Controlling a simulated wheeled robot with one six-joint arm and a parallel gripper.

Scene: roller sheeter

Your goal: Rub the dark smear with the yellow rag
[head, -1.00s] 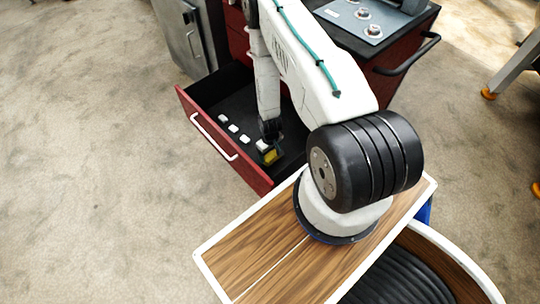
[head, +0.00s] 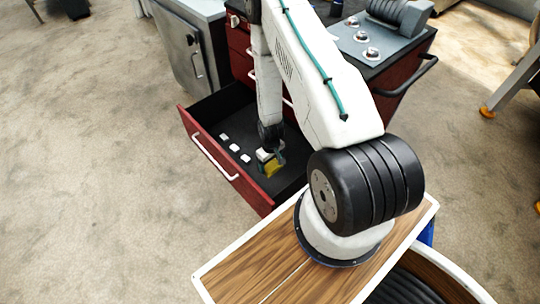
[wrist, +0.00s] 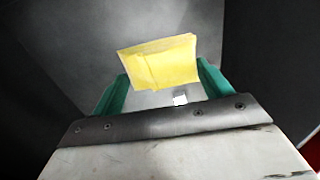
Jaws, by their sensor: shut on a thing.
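My gripper (head: 270,162) is shut on the yellow rag (head: 273,169), inside or just above the open drawer (head: 206,122). In the wrist view the folded yellow rag (wrist: 160,62) sits between the two green fingers of my gripper (wrist: 160,80). Whether the rag touches the drawer floor is hard to tell. I cannot make out the dark smear in either view.
Several small white blocks (head: 234,148) lie in a row on the dark drawer floor, left of my gripper. The drawer's red front wall has a white handle (head: 214,158). The red cabinet carries a grey panel with knobs (head: 365,42). Open floor lies left.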

